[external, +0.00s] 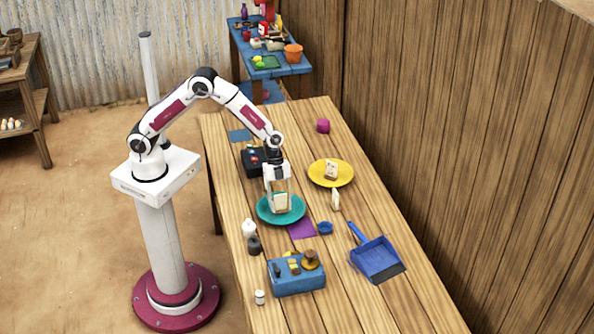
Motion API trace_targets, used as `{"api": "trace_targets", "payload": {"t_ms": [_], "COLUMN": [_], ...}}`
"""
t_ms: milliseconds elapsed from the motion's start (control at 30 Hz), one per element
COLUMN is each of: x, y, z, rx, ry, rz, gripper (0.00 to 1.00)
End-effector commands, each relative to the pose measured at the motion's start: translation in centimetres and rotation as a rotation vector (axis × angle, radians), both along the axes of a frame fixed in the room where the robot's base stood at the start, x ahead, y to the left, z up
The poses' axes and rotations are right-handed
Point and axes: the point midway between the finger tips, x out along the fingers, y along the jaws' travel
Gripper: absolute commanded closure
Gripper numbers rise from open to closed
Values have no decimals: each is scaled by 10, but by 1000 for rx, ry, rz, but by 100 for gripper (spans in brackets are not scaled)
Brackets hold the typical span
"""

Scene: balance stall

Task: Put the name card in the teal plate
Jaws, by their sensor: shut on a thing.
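The teal plate (262,215) lies on the wooden table below my gripper. My gripper (277,190) points down over it and is shut on the name card (282,202), a small upright cream piece with a teal edge. The card is within the plate's outline in this view. I cannot tell whether its lower edge touches the plate. The fingers partly cover the card.
A yellow plate (345,180) holding a pale block (331,168) lies to the right. A pale upright piece (335,199), a blue bowl (325,228) and a purple square (302,229) are nearby. A blue box (297,283) and dustpan (377,259) lie nearer the front.

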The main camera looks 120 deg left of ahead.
Motion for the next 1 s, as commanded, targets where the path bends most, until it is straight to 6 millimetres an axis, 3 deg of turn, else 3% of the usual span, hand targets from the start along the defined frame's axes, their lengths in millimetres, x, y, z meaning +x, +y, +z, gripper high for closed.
{"api": "trace_targets", "payload": {"t_ms": [167,200,267,1000], "x": [0,0,0,0], "y": [0,0,0,0], "z": [0,0,0,2], "rx": [0,0,0,-1], "ry": [0,0,0,-1], "rz": [0,0,0,0], "gripper": [85,58,44,44]}}
